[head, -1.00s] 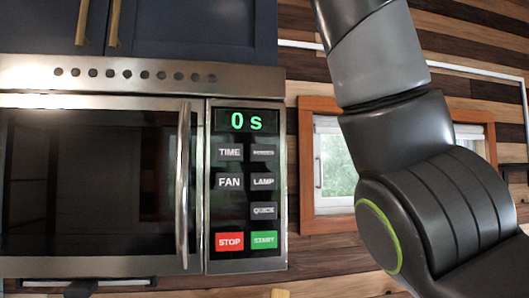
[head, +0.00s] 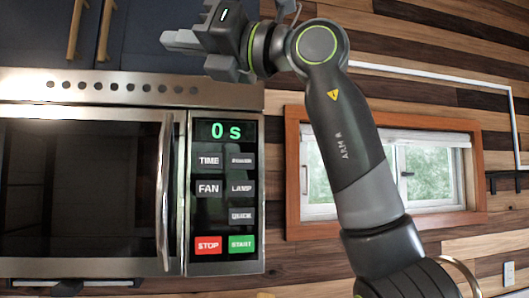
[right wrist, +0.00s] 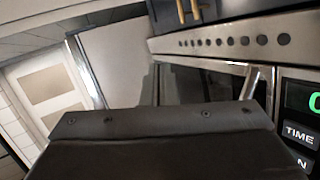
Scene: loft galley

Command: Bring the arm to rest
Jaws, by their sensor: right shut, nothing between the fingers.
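My right arm, marked "ARM R" in the head view, rises from the bottom right and bends left at the top. My right gripper (head: 198,54) is in front of the dark upper cabinet, above the microwave's control panel. It is shut and holds nothing. In the right wrist view a dark part of my own gripper fills the bottom middle. My left gripper does not show clearly in either view.
The microwave (head: 226,92) has its door shut and its display reads 0 s; it also shows in the right wrist view (right wrist: 184,42). Dark cabinets (head: 135,38) hang above it. A wood-framed window (head: 294,165) is behind my right arm.

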